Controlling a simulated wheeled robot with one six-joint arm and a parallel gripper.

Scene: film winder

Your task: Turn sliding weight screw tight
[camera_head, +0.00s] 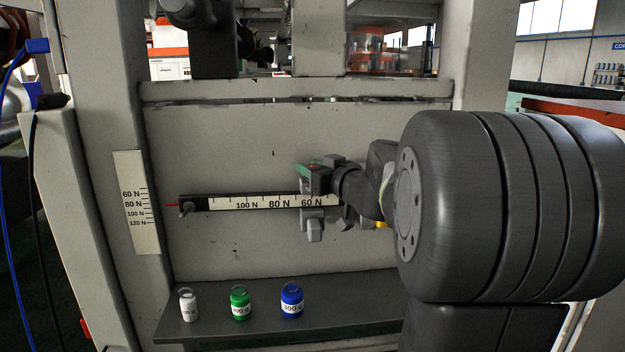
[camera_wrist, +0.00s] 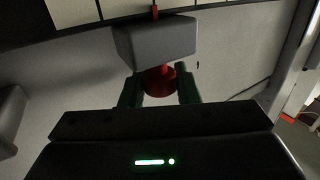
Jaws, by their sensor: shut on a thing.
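The grey sliding weight (camera_wrist: 155,38) sits on the scale bar (camera_head: 255,202), near the 60 N mark at its right end. In the head view the weight is partly hidden by my gripper. A red screw (camera_wrist: 158,82) sticks out below the weight in the wrist view. My gripper (camera_wrist: 158,92) has its two dark green fingers on either side of the screw and is shut on it. In the head view my gripper (camera_head: 316,176) is in front of the bar's right part, with my arm coming from the right.
A shelf (camera_head: 350,300) below the bar holds a white weight (camera_head: 188,304), a green weight (camera_head: 240,303) and a blue weight (camera_head: 291,300). A vertical scale plate (camera_head: 135,203) is on the left, with a red pointer (camera_head: 172,205) beside it. The panel around the bar is clear.

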